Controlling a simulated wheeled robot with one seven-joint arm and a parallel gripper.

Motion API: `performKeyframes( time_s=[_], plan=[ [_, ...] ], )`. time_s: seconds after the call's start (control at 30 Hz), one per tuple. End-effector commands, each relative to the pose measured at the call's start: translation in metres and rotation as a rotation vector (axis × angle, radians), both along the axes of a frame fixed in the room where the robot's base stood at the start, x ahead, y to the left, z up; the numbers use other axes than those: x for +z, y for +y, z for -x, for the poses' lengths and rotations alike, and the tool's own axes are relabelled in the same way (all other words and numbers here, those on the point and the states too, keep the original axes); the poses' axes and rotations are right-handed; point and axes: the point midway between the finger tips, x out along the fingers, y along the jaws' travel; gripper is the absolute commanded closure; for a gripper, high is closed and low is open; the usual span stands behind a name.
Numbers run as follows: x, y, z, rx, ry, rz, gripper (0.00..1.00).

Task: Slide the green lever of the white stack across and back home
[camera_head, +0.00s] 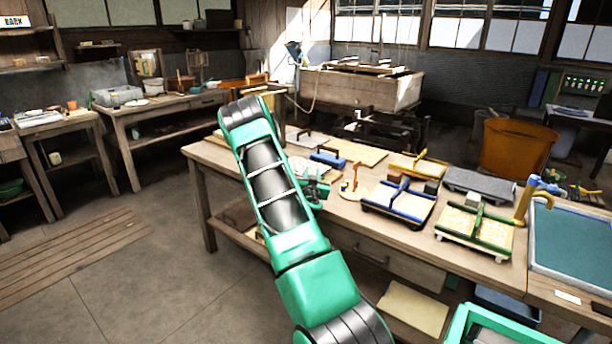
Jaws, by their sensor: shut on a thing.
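The white stack (306,168) lies on the wooden workbench, partly hidden behind my green arm and gripper. My gripper (318,188) is small and dark in the view, low over the bench at the front right edge of the stack. It is shut, seemingly on the green lever of the stack. The lever cannot be told apart from the green and dark gripper parts, and the fingertips are too small to see clearly.
Right of my gripper stand a round wooden piece with an orange post (353,190), a blue-framed tray (390,216) and a green-framed tray (470,243). A blue block (327,158) lies behind the gripper. A brass tap (524,200) stands beside the basin at far right.

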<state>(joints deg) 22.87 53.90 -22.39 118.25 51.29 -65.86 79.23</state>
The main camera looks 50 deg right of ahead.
Motion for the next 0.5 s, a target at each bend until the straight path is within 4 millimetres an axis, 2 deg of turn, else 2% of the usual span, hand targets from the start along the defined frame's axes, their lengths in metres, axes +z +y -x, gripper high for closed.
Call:
performKeyframes(
  time_s=[0.2,0.23,0.3,0.5],
  plan=[
    [-0.0011,-0.0008,0.0036,-0.004,0.005,-0.002,1.0],
    [-0.0012,-0.0011,0.0041,-0.005,0.005,-0.002,0.73],
    [-0.0011,-0.0017,0.0045,-0.006,0.005,-0.002,0.57],
    [-0.0011,-0.0036,0.0055,-0.008,0.005,-0.001,0.57]
  ],
)
